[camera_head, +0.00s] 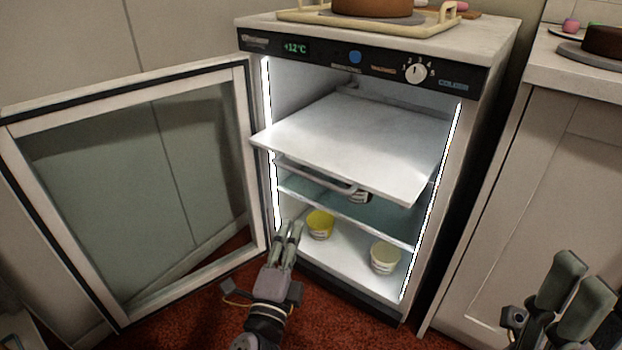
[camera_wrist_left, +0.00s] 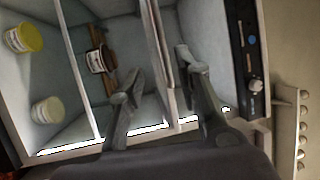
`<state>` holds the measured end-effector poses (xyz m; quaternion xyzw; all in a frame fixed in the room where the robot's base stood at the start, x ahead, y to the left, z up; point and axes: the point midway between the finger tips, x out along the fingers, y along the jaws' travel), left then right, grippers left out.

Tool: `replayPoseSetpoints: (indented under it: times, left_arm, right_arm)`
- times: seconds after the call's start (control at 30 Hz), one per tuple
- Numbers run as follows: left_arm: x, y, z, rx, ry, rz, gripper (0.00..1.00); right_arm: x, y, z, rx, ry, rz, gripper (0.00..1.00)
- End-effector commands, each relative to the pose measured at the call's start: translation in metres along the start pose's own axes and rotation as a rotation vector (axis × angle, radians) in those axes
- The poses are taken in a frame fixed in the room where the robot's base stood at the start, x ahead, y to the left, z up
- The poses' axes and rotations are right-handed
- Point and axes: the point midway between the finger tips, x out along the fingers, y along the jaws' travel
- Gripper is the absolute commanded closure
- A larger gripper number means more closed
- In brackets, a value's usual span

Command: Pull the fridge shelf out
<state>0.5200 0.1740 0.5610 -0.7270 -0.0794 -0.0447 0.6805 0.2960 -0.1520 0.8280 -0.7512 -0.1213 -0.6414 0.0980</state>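The white fridge shelf (camera_head: 355,135) is the upper panel in the open fridge. Its front edge juts a little past the opening, and a rail-like handle (camera_head: 318,176) shows under that edge. My left gripper (camera_head: 289,228) is in front of the fridge, below the shelf's front edge and apart from it in the head view. In the left wrist view its two fingers (camera_wrist_left: 160,90) are spread, with the shelf edge (camera_wrist_left: 158,45) seen between them. I see no grip on it. My right gripper (camera_head: 575,285) is at the lower right, fingers apart and empty.
The fridge door (camera_head: 135,180) stands open to the left. A lower glass shelf (camera_head: 345,205) carries a small jar (camera_head: 360,196). A yellow tub (camera_head: 320,224) and a white tub (camera_head: 385,257) stand on the fridge floor. A tray (camera_head: 430,27) with a cake is on top.

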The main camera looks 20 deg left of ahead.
Motion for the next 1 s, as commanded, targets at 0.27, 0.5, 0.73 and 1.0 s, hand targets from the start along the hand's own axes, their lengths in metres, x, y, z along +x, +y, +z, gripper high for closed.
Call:
replayPoseSetpoints:
  times: [0.27, 0.5, 0.73, 1.0]
  left_arm:
    - [0.045, -0.003, -0.002, 0.0, 0.006, -0.005, 0.69]
    - [0.094, -0.002, -0.002, -0.001, 0.005, -0.005, 0.69]
    - [0.138, -0.001, -0.002, -0.002, 0.004, -0.004, 0.69]
    - [0.166, -0.001, -0.002, -0.003, 0.005, -0.002, 0.69]
  right_arm:
    - [-0.002, 0.0, -0.001, 0.002, -0.018, 0.007, 0.6]
    - [-0.004, 0.0, -0.001, 0.003, -0.02, 0.008, 0.6]
    - [-0.004, 0.0, 0.0, 0.002, -0.007, 0.001, 0.6]
    - [0.001, -0.001, 0.002, 0.0, 0.007, -0.009, 0.6]
